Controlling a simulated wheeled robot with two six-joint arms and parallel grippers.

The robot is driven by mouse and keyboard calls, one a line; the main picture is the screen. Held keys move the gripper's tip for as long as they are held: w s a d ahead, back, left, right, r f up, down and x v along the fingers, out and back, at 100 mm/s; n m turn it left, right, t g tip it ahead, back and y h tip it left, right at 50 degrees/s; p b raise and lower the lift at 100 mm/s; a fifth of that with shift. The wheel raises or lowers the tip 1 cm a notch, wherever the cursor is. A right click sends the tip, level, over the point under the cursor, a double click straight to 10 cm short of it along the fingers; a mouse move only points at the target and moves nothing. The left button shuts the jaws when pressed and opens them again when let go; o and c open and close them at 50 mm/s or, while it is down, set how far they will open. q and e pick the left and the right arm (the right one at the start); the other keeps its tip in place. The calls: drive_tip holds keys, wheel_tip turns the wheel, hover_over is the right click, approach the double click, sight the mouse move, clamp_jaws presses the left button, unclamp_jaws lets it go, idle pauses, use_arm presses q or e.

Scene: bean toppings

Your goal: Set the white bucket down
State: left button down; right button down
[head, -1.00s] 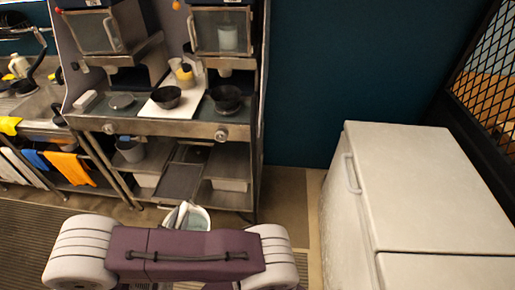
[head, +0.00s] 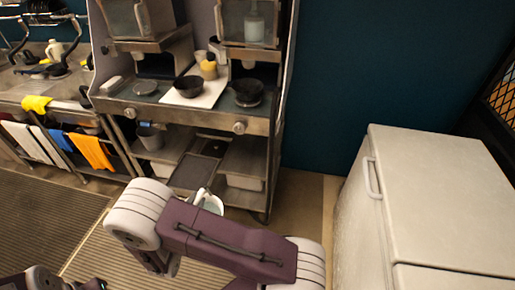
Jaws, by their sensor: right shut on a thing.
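The white bucket (head: 212,204) shows only in part, just beyond my right arm and in front of the steel counter's lower shelf. My right gripper (head: 203,194) is at the bucket's rim and shut on it. My right arm hides most of the bucket and its underside, so I cannot tell whether it touches the floor.
The steel counter (head: 185,114) holds black bowls (head: 247,92) and a white board. A grey bucket (head: 150,137) is on its lower shelf. A white chest freezer (head: 440,200) stands at right. Striped mats (head: 40,225) cover open floor at left.

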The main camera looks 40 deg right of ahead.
drive_tip(key=w+f+b, duration=0.2)
drive_tip(key=w+b, duration=0.1)
drive_tip(key=b, duration=0.1)
drive_tip(key=w+f+b, duration=0.3)
drive_tip(key=b, duration=0.1)
drive_tip(key=shift+w+d+f, duration=0.2)
drive_tip(key=shift+w+f, duration=0.1)
drive_tip(key=shift+f, duration=0.05)
drive_tip(key=w+d+f+m+g+h+b, duration=0.1)
drive_tip(key=w+d+f+b, duration=0.4)
drive_tip(key=d+b, duration=0.3)
drive_tip(key=w+d+f+m+g+h+b, duration=0.1)
drive_tip(key=w+d+f+m+b, duration=0.1)
drive_tip(key=w+d+f+b, duration=0.3)
drive_tip(key=d+b, duration=0.4)
drive_tip(key=b, duration=0.7)
drive_tip(key=shift+d+g+h+b, duration=0.2)
drive_tip(key=shift+g+h+b, duration=0.1)
drive_tip(key=shift+g+b, duration=0.1)
